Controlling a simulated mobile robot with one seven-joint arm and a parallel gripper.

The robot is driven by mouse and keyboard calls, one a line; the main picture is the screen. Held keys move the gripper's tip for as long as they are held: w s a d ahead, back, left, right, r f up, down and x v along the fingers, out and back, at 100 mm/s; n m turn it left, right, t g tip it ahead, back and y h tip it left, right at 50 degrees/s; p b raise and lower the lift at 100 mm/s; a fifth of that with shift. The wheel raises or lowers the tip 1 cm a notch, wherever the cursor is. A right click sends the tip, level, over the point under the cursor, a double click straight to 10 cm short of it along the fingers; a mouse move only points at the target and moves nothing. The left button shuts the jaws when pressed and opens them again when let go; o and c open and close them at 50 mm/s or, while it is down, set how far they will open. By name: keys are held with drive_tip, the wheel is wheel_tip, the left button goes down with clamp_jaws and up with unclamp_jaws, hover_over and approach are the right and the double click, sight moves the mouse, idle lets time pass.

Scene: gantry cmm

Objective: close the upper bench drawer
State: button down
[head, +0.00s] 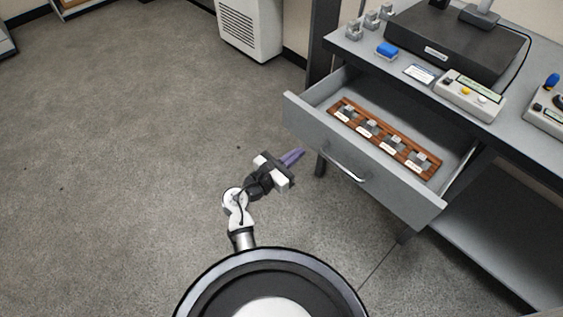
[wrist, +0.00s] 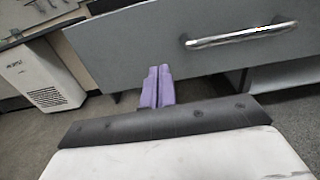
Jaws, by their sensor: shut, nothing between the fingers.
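The upper bench drawer (head: 372,178) is pulled out from the grey bench, with its front panel toward me. Its bar handle (head: 345,167) is on the front; the handle also shows at the upper right of the wrist view (wrist: 241,35). A wooden rack (head: 384,138) with several small labelled metal blocks lies inside. My gripper (head: 294,157) has purple fingers, which are shut and empty. It is left of the handle, near the left part of the drawer front. In the wrist view the fingers (wrist: 158,85) point toward the panel; I cannot tell whether they touch it.
A lower shelf (head: 500,220) lies under the bench. A white floor unit (head: 250,28) stands at the back. The floor at left is clear.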

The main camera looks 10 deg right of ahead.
sight(317, 138)
drive_tip(key=x, duration=0.5)
drive_tip(key=shift+w+d+p, duration=0.2)
drive_tip(key=shift+p, duration=0.2)
drive_tip(key=shift+w+d, duration=0.3)
drive_tip(key=shift+d, duration=0.1)
drive_tip(key=b+x, duration=0.2)
drive_tip(key=x, duration=2.4)
drive_tip(key=shift+w+d+b, duration=0.2)
drive_tip(key=shift+w+b, duration=0.05)
drive_tip(key=shift+b, duration=0.05)
drive_tip(key=shift+w+d, duration=0.15)
drive_tip(key=shift+d, duration=0.05)
drive_tip(key=shift+w+r, duration=0.1)
drive_tip(key=shift+r, duration=0.3)
